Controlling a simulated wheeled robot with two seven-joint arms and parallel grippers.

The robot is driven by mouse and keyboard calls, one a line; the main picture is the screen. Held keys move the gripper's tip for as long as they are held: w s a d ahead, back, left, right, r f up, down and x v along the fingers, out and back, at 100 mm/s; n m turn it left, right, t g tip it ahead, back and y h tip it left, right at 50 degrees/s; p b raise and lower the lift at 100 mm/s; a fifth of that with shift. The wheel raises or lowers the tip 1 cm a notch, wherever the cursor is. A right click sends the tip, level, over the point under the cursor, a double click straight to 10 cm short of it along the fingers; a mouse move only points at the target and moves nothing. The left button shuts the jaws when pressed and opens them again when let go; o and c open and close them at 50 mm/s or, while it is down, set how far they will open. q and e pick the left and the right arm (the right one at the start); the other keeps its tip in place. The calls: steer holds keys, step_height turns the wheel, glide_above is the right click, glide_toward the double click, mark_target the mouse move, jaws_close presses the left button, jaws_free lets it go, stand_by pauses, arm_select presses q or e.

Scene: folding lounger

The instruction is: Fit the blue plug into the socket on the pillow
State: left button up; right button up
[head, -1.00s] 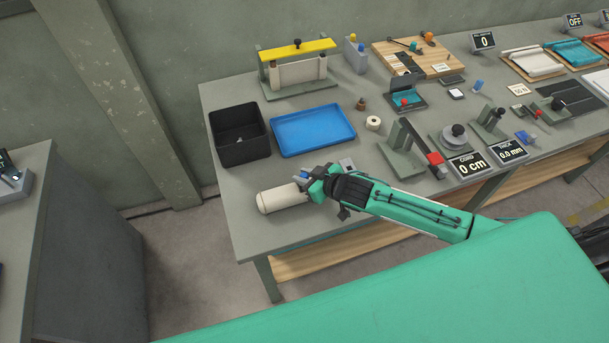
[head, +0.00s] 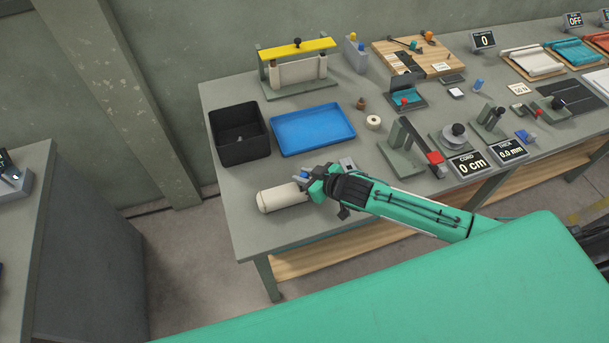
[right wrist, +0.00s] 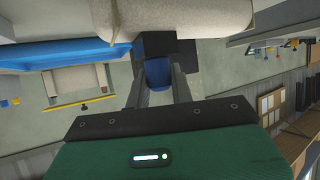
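The pillow (head: 282,197) is a cream roll lying near the front left edge of the bench. It also shows across the top of the right wrist view (right wrist: 185,18). My right gripper (head: 308,180) is at the pillow's right end. In the right wrist view its two grey fingers (right wrist: 158,88) are shut on the blue plug (right wrist: 157,72), one on each side. A dark block (right wrist: 160,45) lies just beyond the plug, beside the pillow. I cannot make out the socket's opening or whether the plug touches it. My left gripper is not in view.
Behind the pillow stand a black bin (head: 239,148) and a blue tray (head: 313,130). A small grey block (head: 347,164) is just behind the gripper.

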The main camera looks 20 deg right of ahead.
steer(key=o, duration=0.5)
steer(key=shift+s+d+r, duration=0.2)
steer(key=shift+s+d, duration=0.1)
steer(key=shift+s, duration=0.1)
steer(key=shift+b+v, duration=2.05)
steer(key=shift+v, duration=4.35)
steer(key=shift+a, duration=0.15)
